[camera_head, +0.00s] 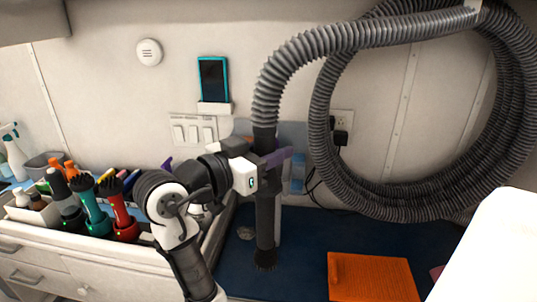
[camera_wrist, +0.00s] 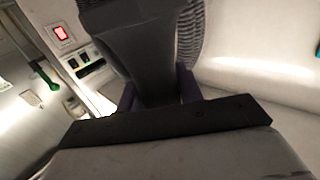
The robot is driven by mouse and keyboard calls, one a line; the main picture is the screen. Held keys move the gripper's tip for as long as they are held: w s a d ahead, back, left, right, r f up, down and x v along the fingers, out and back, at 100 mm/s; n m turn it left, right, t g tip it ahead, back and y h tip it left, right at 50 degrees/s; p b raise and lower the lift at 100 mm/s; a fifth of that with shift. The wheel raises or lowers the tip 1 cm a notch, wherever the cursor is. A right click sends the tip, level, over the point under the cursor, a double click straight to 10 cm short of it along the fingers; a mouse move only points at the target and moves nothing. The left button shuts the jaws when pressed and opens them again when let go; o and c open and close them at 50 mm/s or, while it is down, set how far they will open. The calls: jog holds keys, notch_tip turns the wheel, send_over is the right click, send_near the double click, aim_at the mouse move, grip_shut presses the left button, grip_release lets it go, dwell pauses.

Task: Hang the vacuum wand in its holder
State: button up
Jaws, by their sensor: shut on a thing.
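The vacuum wand (camera_head: 266,215) is a dark upright tube with a brush at its lower end, close above or touching the dark blue surface; I cannot tell which. A grey ribbed hose (camera_head: 285,72) leads from its top. My gripper (camera_head: 270,158), with purple fingers, is shut on the wand's upper part. In the wrist view the dark wand (camera_wrist: 150,50) stands between the purple fingers (camera_wrist: 160,92). A blue-grey panel (camera_head: 292,132) is on the wall behind the wand, partly hidden. I cannot make out the holder for certain.
The hose coil (camera_head: 330,150) hangs on the right wall. An orange box (camera_head: 372,278) sits on the dark blue surface (camera_head: 310,230). A tray (camera_head: 140,250) of brushes and bottles stands left. A white rounded object (camera_head: 490,250) fills the lower right. A phone-like device (camera_head: 213,78) is on the wall.

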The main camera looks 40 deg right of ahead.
jog(key=w+d, duration=0.7)
jog(key=d, duration=0.1)
jog(key=shift+f, duration=0.3)
dwell(0.5)
dwell(0.7)
jog(key=shift+f, duration=0.2)
dwell(0.3)
jog(key=shift+f+b, duration=0.45)
jog(key=shift+b, duration=0.15)
jog(key=o, duration=1.8)
jog(key=shift+f, duration=0.1)
